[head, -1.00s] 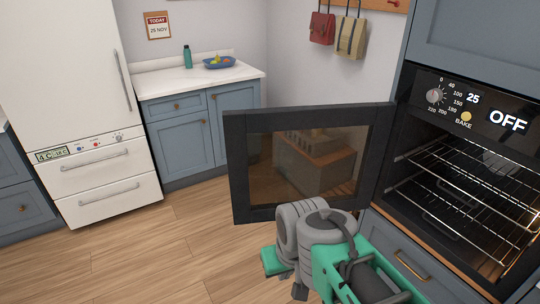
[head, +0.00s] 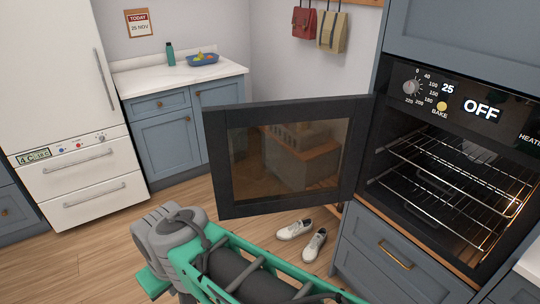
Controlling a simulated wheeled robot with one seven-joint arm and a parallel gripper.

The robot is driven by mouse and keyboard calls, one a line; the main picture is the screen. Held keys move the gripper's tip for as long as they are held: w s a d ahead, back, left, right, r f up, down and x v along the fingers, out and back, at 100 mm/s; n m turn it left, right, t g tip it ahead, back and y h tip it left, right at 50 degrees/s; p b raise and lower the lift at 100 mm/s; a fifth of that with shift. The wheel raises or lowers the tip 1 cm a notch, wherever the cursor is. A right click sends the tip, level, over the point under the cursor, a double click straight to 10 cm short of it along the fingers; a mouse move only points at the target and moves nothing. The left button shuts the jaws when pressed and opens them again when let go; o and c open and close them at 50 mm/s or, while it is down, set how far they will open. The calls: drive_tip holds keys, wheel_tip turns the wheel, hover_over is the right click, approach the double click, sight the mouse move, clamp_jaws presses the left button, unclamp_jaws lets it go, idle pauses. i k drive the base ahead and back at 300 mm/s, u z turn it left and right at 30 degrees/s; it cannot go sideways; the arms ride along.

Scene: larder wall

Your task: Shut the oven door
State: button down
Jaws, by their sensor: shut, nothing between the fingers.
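The oven door (head: 219,165) is a dark framed panel with a tinted window. It stands wide open, swung out to the left from the oven's left side. The oven (head: 455,170) is at the right, its cavity open to view with wire racks inside and a dial and OFF display above. My arm crosses the bottom of the head view, in front of and below the door; its grey joint looks apart from the door, though depth is hard to judge. My gripper's fingers do not show.
A pair of white shoes (head: 304,237) lies on the floor below the door. A blue drawer (head: 394,254) is under the oven. A white fridge (head: 75,120) and a counter (head: 180,80) with a bottle (head: 170,54) and blue bowl (head: 202,60) stand behind. Wooden floor at left is clear.

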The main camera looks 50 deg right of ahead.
sight(268, 157)
drive_tip(key=i, duration=3.5)
drive_tip(key=z, duration=3.4)
drive_tip(key=k, duration=0.3)
drive_tip(key=u, duration=0.75)
drive_tip(key=i, duration=0.5)
drive_tip(key=u, duration=0.05)
